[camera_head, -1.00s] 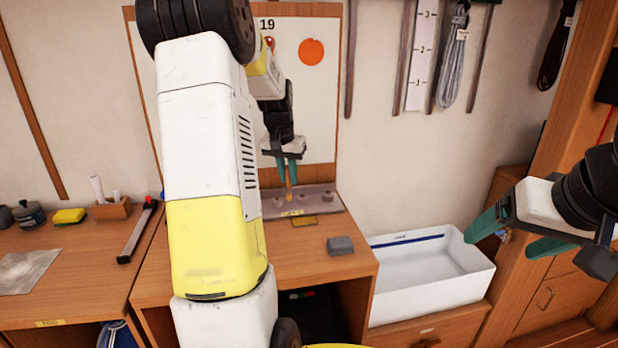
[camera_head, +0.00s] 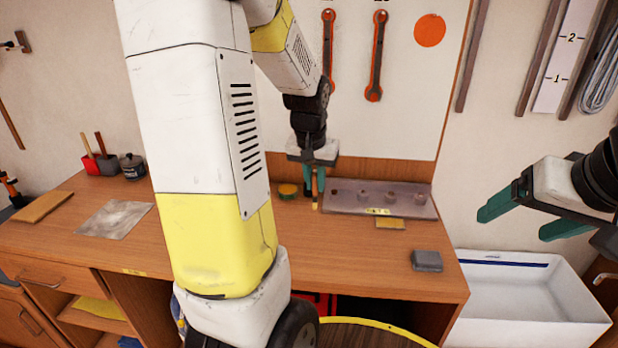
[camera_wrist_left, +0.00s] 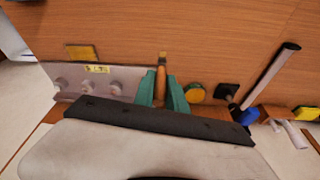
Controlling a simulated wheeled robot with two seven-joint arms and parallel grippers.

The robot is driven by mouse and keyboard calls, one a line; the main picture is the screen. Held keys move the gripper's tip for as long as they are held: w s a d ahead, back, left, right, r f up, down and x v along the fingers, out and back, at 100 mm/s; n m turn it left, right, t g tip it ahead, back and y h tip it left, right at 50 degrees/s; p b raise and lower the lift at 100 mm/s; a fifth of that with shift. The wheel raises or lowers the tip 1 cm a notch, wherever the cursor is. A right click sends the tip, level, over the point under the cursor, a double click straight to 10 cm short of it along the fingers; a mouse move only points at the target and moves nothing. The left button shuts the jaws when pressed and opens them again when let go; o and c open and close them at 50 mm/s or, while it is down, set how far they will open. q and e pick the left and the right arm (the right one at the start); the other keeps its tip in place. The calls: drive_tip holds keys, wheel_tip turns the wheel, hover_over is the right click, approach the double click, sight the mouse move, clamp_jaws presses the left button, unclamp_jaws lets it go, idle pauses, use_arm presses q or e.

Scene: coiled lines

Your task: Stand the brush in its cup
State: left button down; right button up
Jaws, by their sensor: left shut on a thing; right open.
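My left gripper (camera_head: 314,180) is shut on a slim orange-brown brush (camera_head: 315,196), held upright over the bench just left of a grey block with round knobs. In the left wrist view the brush (camera_wrist_left: 161,78) sticks out between the green fingers (camera_wrist_left: 162,92), with a dark band near its end. A small round green and yellow thing (camera_head: 288,190) is beside it; I cannot tell if it is a cup. A red cup (camera_head: 91,167) and a grey cup (camera_head: 108,163) with sticks stand at the back left. My right gripper (camera_head: 528,220) is open and empty at the right.
The grey knobbed block (camera_head: 420,203) lies at the back of the bench, a yellow pad (camera_head: 390,224) before it and a grey box (camera_head: 427,261) nearer. A dark jar (camera_head: 132,167) is at left. A white bin (camera_head: 535,300) is at right. The bench's middle is clear.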

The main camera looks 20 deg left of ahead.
use_arm(q)
drive_tip(key=shift+w+a+f, duration=0.85)
drive_tip(key=shift+w+a, duration=0.35)
drive_tip(key=shift+w, duration=1.1)
drive_tip(key=shift+w+a+f, duration=0.8)
drive_tip(key=shift+w+a, duration=0.4)
drive_tip(key=shift+w, duration=1.15)
drive_tip(key=shift+w+a+f, duration=0.85)
drive_tip(key=shift+w+a, duration=0.35)
drive_tip(key=shift+w, duration=1.1)
drive_tip(key=shift+f, duration=0.1)
drive_tip(key=shift+f, duration=0.5)
drive_tip(key=c, duration=1.4)
unclamp_jaws()
drive_tip(key=shift+o, duration=0.2)
